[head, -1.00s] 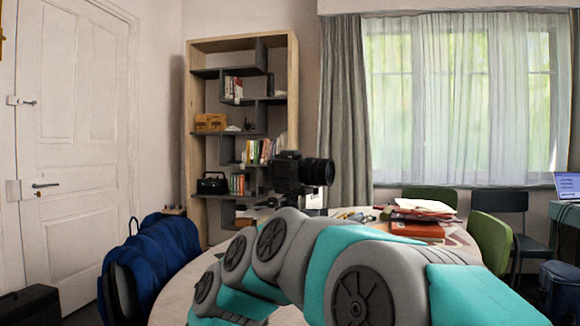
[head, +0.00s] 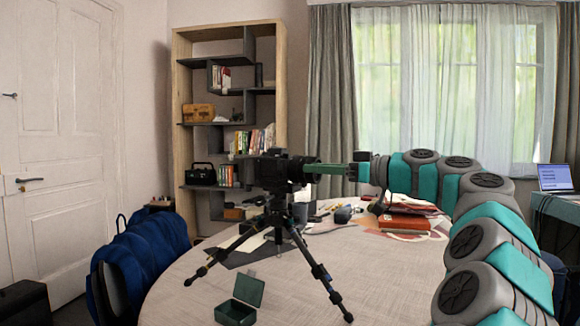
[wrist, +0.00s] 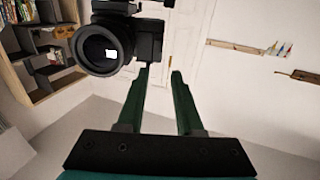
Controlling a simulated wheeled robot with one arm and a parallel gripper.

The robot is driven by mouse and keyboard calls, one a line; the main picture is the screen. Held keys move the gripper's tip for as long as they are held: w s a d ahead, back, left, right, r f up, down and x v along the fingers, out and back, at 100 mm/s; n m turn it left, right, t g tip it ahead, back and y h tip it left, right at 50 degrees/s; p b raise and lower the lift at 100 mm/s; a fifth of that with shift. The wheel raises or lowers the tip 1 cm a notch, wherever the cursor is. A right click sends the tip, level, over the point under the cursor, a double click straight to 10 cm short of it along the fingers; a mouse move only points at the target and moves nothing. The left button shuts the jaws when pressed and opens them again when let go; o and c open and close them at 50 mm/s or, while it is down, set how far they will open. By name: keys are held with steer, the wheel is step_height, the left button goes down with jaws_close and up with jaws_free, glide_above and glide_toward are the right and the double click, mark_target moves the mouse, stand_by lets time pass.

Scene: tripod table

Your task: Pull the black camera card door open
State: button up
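The black camera (head: 281,170) sits upright on a black tripod (head: 278,225) on the table, its lens toward the right in the head view. In the wrist view the camera (wrist: 148,42) is at upper left, with its round lens (wrist: 103,50) facing me. I cannot make out the card door as a separate part or tell whether it is ajar. My gripper (head: 312,169) reaches in from the right at camera height. In the wrist view its two green fingers (wrist: 160,74) are apart with nothing between them. The left fingertip is close below the camera body; contact cannot be told.
The tripod legs spread over the table. The table's front right is clear.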

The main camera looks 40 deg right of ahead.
mark_target(281, 167)
steer(key=p+x, duration=0.1)
steer(key=x, duration=0.6)
steer(key=shift+w+a, duration=0.1)
steer(key=shift+w, duration=0.05)
jaws_close()
stand_by(1.2)
